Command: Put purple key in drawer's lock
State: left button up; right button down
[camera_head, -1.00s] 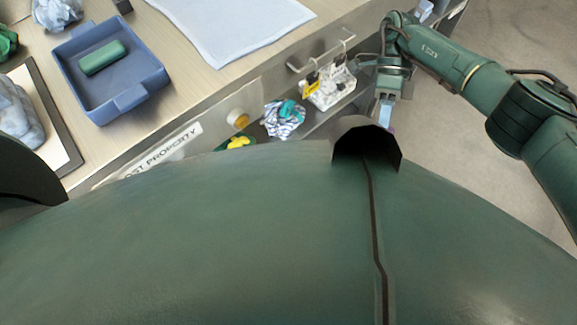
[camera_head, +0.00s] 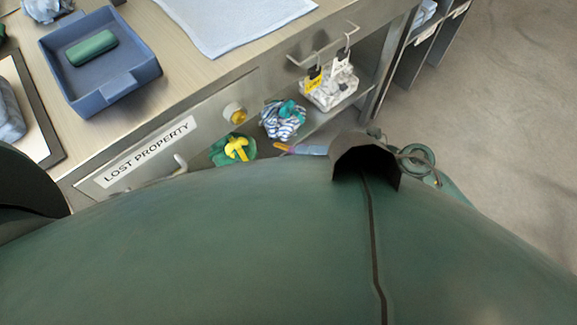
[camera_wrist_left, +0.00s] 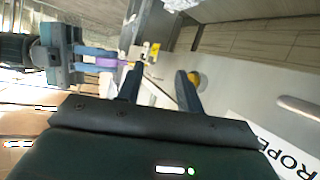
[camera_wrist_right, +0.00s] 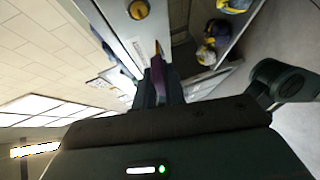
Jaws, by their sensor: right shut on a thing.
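The purple key (camera_head: 289,149) is held in my right gripper (camera_head: 312,150), its orange-yellow end pointing left at the desk front. The key also shows in the right wrist view (camera_wrist_right: 158,66), between the closed fingers (camera_wrist_right: 161,90), and in the left wrist view (camera_wrist_left: 108,62). The drawer's round brass lock (camera_head: 235,113) is right of the "LOST PROPERTY" label, up and left of the key and apart from it. The lock is at the top of the right wrist view (camera_wrist_right: 138,9). My left gripper (camera_wrist_left: 160,88) is open and empty before the drawer front; the head view does not show its fingers.
A rail (camera_head: 322,45) with hanging tags is right of the lock. Bundled cloths and a yellow-green item (camera_head: 236,149) lie on the shelf below. A blue tray (camera_head: 82,98) stands on the desktop. The drawer handle (camera_head: 180,163) sticks out below the label.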

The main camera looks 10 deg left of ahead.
jog(key=a+m+t, duration=0.1)
jog(key=t, duration=0.1)
jog(key=s+a+m+t+b, duration=0.1)
jog(key=t, duration=0.1)
jog(key=s+a+f+m+t+y+b, duration=0.1)
jog(key=a, duration=0.1)
jog(key=shift+s+t, duration=0.1)
jog(key=shift+t, duration=0.3)
jog(key=shift+d, duration=0.1)
jog(key=shift+w+a+f+p, duration=0.1)
jog(key=shift+w+a+p, duration=0.05)
jog(key=shift+w+a, duration=0.85)
jog(key=shift+w+a+p, duration=0.15)
jog(key=shift+w+a, duration=0.55)
jog(key=shift+a, duration=0.5)
jog(key=shift+p, duration=0.35)
jog(key=shift+w+a, duration=1.2)
jog(key=shift+a, duration=0.3)
